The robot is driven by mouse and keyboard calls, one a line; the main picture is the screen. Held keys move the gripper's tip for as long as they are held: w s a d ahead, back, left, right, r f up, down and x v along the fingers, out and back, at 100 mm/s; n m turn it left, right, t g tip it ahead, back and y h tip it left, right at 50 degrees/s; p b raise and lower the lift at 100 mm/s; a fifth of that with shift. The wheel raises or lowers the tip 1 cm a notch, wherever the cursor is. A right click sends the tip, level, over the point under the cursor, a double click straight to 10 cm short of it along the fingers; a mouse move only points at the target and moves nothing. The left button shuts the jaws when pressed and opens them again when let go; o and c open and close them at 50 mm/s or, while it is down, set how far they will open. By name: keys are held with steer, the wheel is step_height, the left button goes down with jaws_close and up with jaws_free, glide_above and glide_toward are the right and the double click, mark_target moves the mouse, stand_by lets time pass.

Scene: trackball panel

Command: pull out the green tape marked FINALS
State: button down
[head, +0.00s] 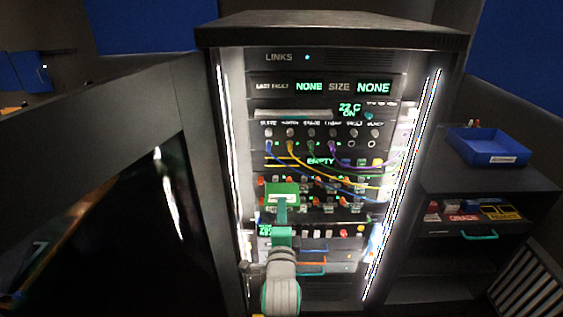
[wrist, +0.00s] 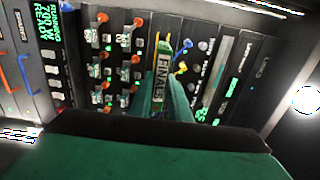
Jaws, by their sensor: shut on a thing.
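The green tape marked FINALS (wrist: 163,62) is between my gripper's two green fingers in the wrist view, its label facing the camera. My gripper (wrist: 163,85) is shut on it. In the head view the green tape (head: 281,188) shows as a green block with a pale face in front of the rack's middle rows, at the end of my gripper (head: 282,205). The fingers hide part of the tape. I cannot tell how much of it is still inside the rack.
The lit rack (head: 330,58) has blue, yellow and purple cables (head: 345,165) looping across its front, above and right of my gripper. An open dark door (head: 110,200) stands left. A blue tray (head: 488,148) sits on a cabinet at right.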

mark_target(282, 194)
steer(key=shift+w, duration=3.5)
